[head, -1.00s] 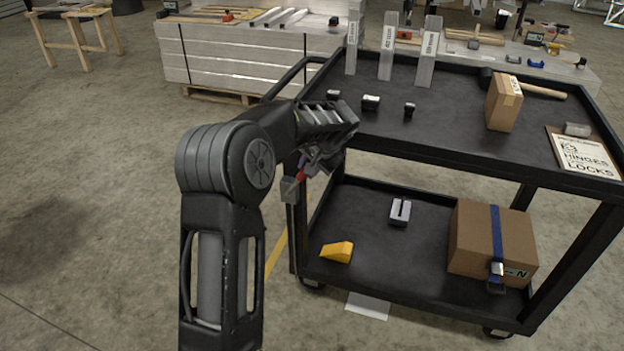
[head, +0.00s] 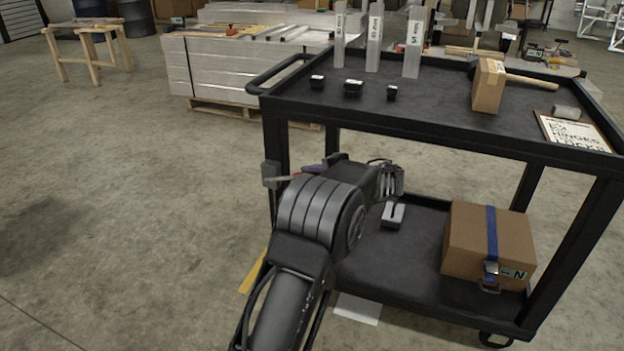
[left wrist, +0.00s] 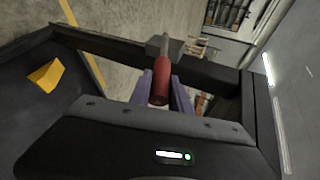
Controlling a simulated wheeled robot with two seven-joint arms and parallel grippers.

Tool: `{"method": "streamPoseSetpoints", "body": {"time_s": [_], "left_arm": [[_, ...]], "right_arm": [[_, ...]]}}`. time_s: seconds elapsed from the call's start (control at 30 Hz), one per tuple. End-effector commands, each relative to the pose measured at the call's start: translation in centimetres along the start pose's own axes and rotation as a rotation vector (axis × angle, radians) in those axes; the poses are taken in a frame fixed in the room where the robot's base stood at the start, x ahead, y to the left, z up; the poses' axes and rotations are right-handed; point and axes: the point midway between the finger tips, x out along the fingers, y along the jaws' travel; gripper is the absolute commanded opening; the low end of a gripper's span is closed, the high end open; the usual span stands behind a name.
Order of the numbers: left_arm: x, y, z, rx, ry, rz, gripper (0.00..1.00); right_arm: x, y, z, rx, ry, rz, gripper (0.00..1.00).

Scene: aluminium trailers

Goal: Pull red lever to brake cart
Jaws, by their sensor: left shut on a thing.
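The red lever (left wrist: 160,82) shows in the left wrist view as a red round grip on a grey rod. It sits between the two purple fingers of my left gripper (left wrist: 163,92), which is shut on it. In the head view the lever's rod (head: 288,179) leaves a grey block on the cart's left post and points right, nearly level. My left gripper (head: 312,170) is there at the lever, mostly hidden behind my arm. The black cart (head: 430,135) stands with two shelves. My right gripper is not in view.
The top shelf holds a cardboard box (head: 488,86), a clipboard (head: 573,132), upright aluminium profiles and small black blocks. The lower shelf holds a strapped box (head: 462,245) and a grey block (head: 393,215). A yellow wedge (left wrist: 46,75) shows in the left wrist view. Open floor lies left.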

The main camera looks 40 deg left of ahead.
Motion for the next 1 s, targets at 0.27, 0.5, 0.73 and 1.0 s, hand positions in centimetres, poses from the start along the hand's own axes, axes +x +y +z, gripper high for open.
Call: {"method": "streamPoseSetpoints", "body": {"time_s": [0.27,0.5,0.73,1.0], "left_arm": [[0.09,0.24,0.0,0.01,-0.003,-0.012,0.0],[0.11,0.34,0.02,0.012,-0.003,-0.01,0.29],[0.1,0.26,0.0,0.009,-0.003,-0.01,0.45],[-0.13,0.19,-0.03,0.008,-0.002,-0.01,0.45]], "right_arm": [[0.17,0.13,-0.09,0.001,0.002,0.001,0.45],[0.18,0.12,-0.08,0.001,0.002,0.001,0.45],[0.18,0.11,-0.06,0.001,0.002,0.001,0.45],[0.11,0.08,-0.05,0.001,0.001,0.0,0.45]]}}
